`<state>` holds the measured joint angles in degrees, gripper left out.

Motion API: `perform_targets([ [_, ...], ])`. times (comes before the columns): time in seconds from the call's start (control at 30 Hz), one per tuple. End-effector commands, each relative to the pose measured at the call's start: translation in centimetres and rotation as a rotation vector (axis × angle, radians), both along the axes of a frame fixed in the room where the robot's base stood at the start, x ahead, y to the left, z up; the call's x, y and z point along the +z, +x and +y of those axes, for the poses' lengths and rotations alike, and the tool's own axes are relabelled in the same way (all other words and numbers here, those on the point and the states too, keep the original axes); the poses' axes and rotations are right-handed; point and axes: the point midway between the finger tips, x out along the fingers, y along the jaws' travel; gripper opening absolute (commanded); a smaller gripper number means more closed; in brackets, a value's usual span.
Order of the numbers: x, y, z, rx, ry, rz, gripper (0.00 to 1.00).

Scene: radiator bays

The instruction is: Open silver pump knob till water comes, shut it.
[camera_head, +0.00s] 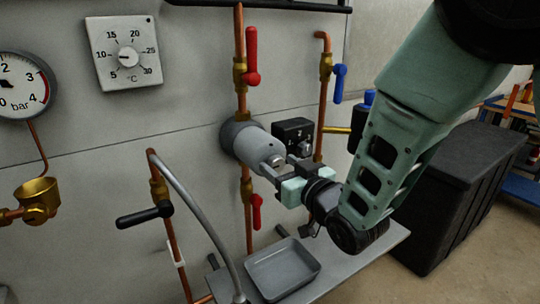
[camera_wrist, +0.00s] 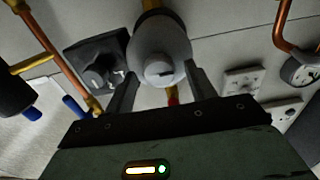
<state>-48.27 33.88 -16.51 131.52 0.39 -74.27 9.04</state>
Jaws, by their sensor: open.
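The grey pump (camera_head: 252,143) sits on the copper pipe against the wall panel. Its silver knob (camera_head: 276,159) is at the middle of the pump's front face and is partly hidden by my gripper in the head view. My gripper (camera_head: 283,167) is open in front of the pump. Its fingers stand on either side of the knob, with visible gaps in the wrist view (camera_wrist: 162,80). I see no water at the knob.
A black dial box (camera_head: 293,133) is close to the right of the pump. Red levers (camera_head: 251,55) are above and below it, and a blue lever (camera_head: 340,84) is farther right. A grey tray (camera_head: 282,270) lies on the shelf below. A black bin (camera_head: 456,195) stands right.

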Motion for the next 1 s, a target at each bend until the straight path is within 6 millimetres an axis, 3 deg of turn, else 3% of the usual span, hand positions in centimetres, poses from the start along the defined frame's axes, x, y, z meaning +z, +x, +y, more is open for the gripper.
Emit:
perform_targets([
  [0.4, -0.02, -0.24, -0.14, -0.001, -0.001, 0.001, 0.55],
  [0.43, -0.02, -0.24, -0.14, -0.001, -0.001, 0.001, 0.52],
  [0.57, -0.02, -0.24, -0.14, -0.001, -0.001, 0.001, 0.16],
  [0.6, -0.02, -0.25, -0.13, -0.001, -0.001, 0.001, 0.11],
  [1.0, -0.16, -0.2, -0.2, -0.001, 0.054, 0.034, 0.12],
])
